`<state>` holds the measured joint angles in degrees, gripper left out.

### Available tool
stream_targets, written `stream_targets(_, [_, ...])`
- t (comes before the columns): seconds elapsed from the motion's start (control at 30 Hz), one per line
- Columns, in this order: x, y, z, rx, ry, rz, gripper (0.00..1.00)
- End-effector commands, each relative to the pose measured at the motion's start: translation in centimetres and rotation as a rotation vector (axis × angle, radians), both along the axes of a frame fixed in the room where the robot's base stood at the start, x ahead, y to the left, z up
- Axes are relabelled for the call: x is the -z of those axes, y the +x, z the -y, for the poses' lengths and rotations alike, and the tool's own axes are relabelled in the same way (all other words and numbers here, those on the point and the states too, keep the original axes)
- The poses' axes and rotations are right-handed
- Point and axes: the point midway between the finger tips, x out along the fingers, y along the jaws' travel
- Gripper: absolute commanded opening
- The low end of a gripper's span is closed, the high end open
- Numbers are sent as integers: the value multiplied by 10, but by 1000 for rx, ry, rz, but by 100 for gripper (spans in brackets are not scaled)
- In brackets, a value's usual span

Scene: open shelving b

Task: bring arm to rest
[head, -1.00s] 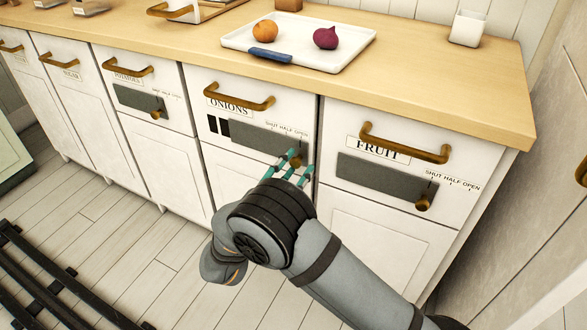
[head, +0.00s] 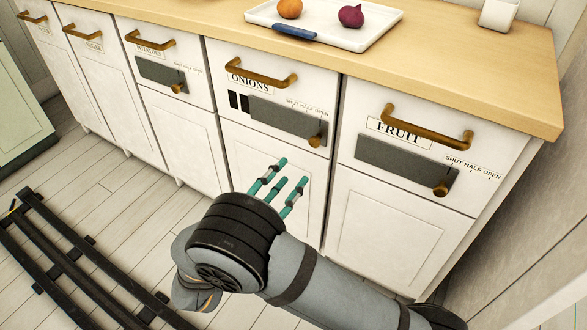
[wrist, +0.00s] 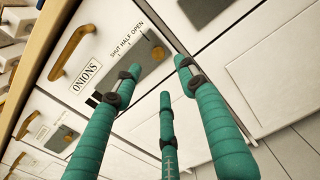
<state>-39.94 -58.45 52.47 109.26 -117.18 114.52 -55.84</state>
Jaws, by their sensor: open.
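My gripper (head: 281,185) is open and empty, its teal fingers spread, in front of the lower door panel under the ONIONS drawer (head: 228,57). In the wrist view the fingers (wrist: 158,85) point toward the cabinet fronts, with the ONIONS drawer (wrist: 108,57) at upper left. The fingers appear apart from the brass slider knob (head: 315,140) and from the drawer handle (head: 262,78). My grey arm comes in from the lower right of the head view.
A white tray (head: 345,38) on the wooden counter (head: 440,62) holds an orange onion (head: 290,8), a purple onion (head: 351,16) and a blue-handled item (head: 294,31). The FRUIT drawer (head: 480,145) is right. Dark rails (head: 70,262) lie on the floor at left.

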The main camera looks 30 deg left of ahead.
Motion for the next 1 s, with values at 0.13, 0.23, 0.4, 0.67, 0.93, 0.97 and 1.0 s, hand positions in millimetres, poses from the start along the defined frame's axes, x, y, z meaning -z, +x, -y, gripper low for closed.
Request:
stream_targets(0.13, [0,-3,0,0,0,0,41])
stream_targets(0.23, [0,-3,0,0,0,0,41])
stream_targets(0.4, [0,-1,0,1,0,0,41])
stream_targets(0.67, [0,31,3,6,1,-1,41])
stream_targets(0.93, [0,86,5,3,1,-1,41])
stream_targets(0.97, [0,91,5,2,1,0,41])
stream_targets(1.0, [0,97,5,1,1,0,41])
